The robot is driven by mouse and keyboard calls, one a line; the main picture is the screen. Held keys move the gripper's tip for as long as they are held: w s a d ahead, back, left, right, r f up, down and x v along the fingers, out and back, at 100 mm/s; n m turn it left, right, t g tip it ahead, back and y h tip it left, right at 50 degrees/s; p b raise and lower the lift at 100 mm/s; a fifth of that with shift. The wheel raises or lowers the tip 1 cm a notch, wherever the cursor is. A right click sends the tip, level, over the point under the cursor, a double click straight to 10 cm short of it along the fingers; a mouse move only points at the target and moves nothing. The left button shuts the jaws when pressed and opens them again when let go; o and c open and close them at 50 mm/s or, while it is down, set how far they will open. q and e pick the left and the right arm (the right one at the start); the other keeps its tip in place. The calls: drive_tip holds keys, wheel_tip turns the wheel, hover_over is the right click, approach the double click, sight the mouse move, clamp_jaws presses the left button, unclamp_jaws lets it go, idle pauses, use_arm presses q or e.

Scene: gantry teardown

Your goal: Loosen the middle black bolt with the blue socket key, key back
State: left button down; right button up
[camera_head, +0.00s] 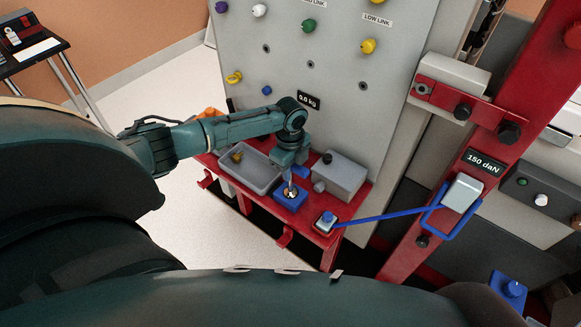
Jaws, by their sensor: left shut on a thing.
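My left gripper (289,178) points down over a small blue holder (289,201) on the red shelf. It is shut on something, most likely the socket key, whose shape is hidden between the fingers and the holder. I cannot tell whether that thing is still seated in the holder. On the red beam at the right are a black bolt (463,111) and another black bolt (509,133), with a further dark bolt head (422,241) lower down. Which one is the middle bolt is not clear. My right gripper is not in view.
The red shelf (327,252) carries a grey tray (252,172), a grey box (340,177) and a blue-topped block (327,221). A blue bar (390,215) runs from near that block to the beam. A grey panel (300,65) with coloured knobs stands behind.

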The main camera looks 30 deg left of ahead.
use_arm(q)
drive_tip(key=shift+f, duration=0.55)
drive_tip(key=c, duration=1.2)
unclamp_jaws()
drive_tip(key=shift+o, duration=0.2)
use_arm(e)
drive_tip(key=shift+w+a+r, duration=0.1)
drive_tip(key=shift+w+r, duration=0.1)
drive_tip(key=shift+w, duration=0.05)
use_arm(q)
drive_tip(key=shift+r, duration=0.1)
drive_tip(key=shift+r, duration=0.25)
wheel_tip(320, 180, up, 12)
drive_tip(key=shift+r, duration=0.25)
wheel_tip(320, 180, up, 4)
drive_tip(key=p, duration=0.5)
drive_tip(key=shift+p, duration=0.3)
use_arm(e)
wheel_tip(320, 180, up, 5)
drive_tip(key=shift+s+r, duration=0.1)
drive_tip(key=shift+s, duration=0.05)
